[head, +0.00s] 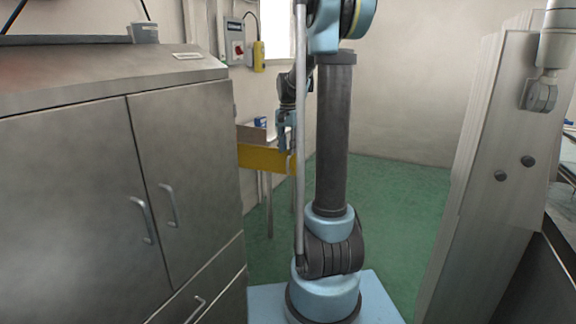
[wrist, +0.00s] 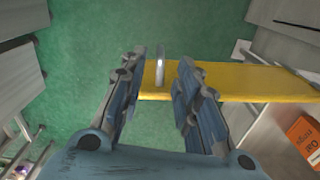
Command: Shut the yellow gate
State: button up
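The yellow gate (head: 258,158) is a flat panel beyond my arm in the head view, left of the dark arm column. In the wrist view the yellow gate (wrist: 255,83) runs from the middle to the right edge. A shiny metal handle (wrist: 160,70) stands near its left end. My gripper (wrist: 158,80) is open, with one finger on each side of the handle and the gate's end. I cannot tell whether either finger touches them. In the head view my gripper (head: 286,140) points down at the gate's right end, partly hidden by my arm.
A large steel cabinet (head: 90,180) with door handles fills the left. A tall metal panel (head: 490,170) stands on the right. An orange box (wrist: 305,135) lies at lower right in the wrist view.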

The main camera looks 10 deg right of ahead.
aim_at(288, 172)
notch_tip(288, 172, down, 7)
jog(key=shift+f, duration=0.15)
dwell(0.4)
grip_shut()
jog(key=shift+d, duration=0.1)
